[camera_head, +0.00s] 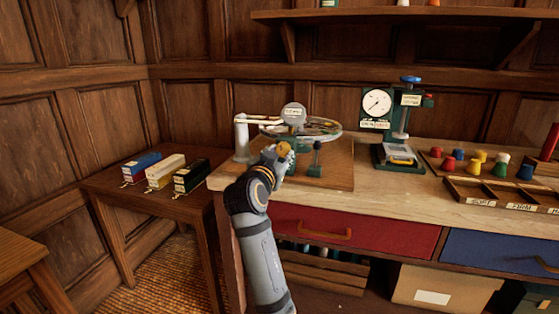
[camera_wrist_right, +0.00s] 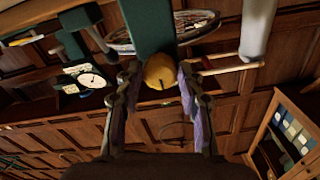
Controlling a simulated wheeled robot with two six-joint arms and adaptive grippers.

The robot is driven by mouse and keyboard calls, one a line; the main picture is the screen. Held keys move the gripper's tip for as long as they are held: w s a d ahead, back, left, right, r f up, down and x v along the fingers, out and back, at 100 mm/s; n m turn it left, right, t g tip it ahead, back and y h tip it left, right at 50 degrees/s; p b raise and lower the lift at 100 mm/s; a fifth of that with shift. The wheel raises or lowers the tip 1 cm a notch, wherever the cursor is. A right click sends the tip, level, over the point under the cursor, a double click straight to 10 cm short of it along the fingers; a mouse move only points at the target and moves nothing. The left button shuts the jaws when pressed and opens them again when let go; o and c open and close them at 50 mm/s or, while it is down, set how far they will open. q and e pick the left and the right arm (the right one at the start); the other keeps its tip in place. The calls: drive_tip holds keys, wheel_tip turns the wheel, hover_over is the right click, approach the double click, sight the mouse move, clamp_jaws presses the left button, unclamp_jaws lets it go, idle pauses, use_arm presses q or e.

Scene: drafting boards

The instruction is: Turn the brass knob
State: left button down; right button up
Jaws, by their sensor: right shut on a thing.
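The brass knob (camera_wrist_right: 160,72) sits on the end of a green block (camera_wrist_right: 150,25) in the right wrist view, with a dark mark on its face. My right gripper (camera_wrist_right: 160,85) has one finger on each side of the knob and is shut on it. In the head view the right gripper (camera_head: 280,153) is at the front of a green fixture on a wooden baseboard (camera_head: 335,170); it mostly hides the knob. A spoked wheel (camera_head: 325,127) lies flat behind, beside a pale grey post (camera_head: 241,137) with an arm. My left gripper is not in view.
A dial gauge stand (camera_head: 377,103) stands to the right on the bench, near several coloured pegs (camera_head: 475,163) and a labelled wooden tray (camera_head: 490,199). A lower side table (camera_head: 110,197) at left holds three small labelled boxes. A shelf (camera_head: 400,14) hangs above.

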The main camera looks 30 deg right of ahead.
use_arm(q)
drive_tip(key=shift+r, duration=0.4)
use_arm(e)
drive_tip(key=o, duration=1.2)
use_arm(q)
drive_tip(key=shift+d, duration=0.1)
use_arm(e)
wheel_tip(320, 180, up, 10)
